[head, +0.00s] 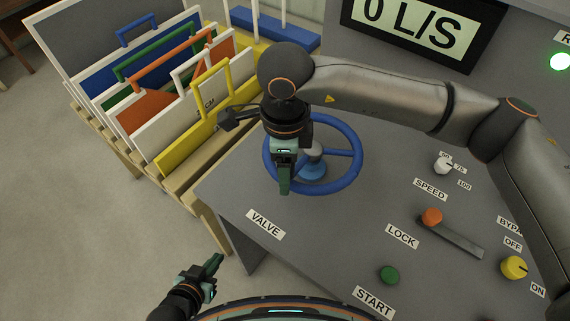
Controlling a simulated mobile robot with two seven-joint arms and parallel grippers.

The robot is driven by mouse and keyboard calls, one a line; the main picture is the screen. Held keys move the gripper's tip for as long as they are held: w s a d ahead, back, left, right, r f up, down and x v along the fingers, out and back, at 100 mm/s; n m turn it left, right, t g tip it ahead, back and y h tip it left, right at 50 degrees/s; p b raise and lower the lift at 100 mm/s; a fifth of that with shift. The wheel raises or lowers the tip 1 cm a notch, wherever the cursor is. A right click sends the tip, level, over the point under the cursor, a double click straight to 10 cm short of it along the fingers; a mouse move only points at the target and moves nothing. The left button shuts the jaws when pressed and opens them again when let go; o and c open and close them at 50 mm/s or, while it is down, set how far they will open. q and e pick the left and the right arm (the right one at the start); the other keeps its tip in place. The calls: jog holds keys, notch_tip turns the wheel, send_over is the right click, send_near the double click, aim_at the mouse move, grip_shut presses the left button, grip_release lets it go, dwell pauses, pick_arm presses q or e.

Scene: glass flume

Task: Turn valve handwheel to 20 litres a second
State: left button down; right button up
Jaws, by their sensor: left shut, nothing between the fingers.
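The valve handwheel (357,157) is a blue ring with spokes and a grey hub, on the sloping grey console above a VALVE label (266,224). My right gripper (284,180), on the arm from the right, points down over the wheel's left part and hides some of its rim. I cannot tell whether it touches the rim or how its fingers stand. My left gripper (212,270) is shut and empty at the lower left, away from the wheel. The display (420,25) reads 0 L/S, its top cut off.
The console carries a white SPEED knob (443,166), an orange LOCK lever knob (431,216), a green START button (389,274) and a yellow bypass knob (514,267). A green lamp (561,61) glows at the right. Coloured handled boards stand in a wooden rack (204,214) at the left.

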grip_shut()
dwell(0.3)
dwell(0.9)
